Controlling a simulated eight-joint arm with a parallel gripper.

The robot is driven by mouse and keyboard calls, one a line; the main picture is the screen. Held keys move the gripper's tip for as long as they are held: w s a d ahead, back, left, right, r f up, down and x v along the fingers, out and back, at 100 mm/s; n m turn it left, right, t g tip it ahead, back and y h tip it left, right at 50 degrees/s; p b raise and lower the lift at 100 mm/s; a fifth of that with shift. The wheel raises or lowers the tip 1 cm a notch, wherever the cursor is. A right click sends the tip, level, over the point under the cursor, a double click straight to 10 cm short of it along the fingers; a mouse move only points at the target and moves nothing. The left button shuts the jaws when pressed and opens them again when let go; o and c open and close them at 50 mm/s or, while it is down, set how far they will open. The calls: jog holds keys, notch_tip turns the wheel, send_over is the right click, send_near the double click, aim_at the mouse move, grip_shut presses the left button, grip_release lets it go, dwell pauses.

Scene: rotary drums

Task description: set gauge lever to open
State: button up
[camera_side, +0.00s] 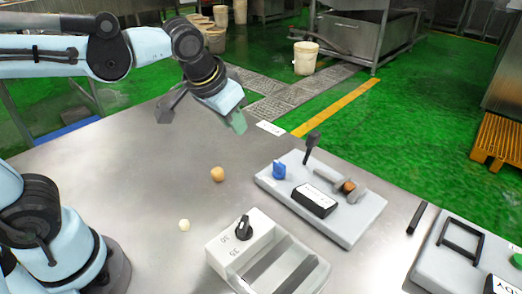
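A light grey panel (345,228) lies on the metal table at centre right. A black lever (311,147) stands up from its back edge, tilted slightly to the right at the top. The panel also bears a blue knob (279,171), a black box with a white label (315,200), and a grey fitting with a brown round part (348,186). Which part is the gauge, and the label's wording, I cannot tell. My gripper (202,122) is above the table, left of the lever and apart from it. Its fingers are spread, with nothing between them.
A grey-white box with a black dial (243,229) stands at the front. Another panel (440,262) with a black frame and green button is at right, with a black bar (417,218) beside it. A tan ball (217,174) and small pale ball (184,225) lie left.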

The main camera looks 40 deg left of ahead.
jog(key=w+d, duration=0.2)
jog(key=d, duration=0.1)
jog(key=w+d+r+y, duration=0.1)
jog(key=w+d, duration=0.2)
jog(key=w+d+r+g+y, duration=0.1)
jog(key=w+d, duration=0.2)
jog(key=shift+w+d, duration=0.15)
jog(key=shift+d, duration=0.25)
grip_shut()
jog(key=w+d+f+n+y, duration=0.1)
jog(key=w+d+f+y, duration=0.15)
jog(key=d, duration=0.75)
send_near(309, 149)
jog(key=w+d+f, duration=0.3)
jog(key=w+f, duration=0.1)
jog(key=shift+w+a+r+t, duration=0.1)
jog(key=shift+a+t, duration=0.1)
jog(key=shift+a, duration=0.75)
jog(key=shift+a+r+t, duration=0.1)
jog(key=shift+a+t, duration=0.1)
jog(key=shift+a, duration=0.75)
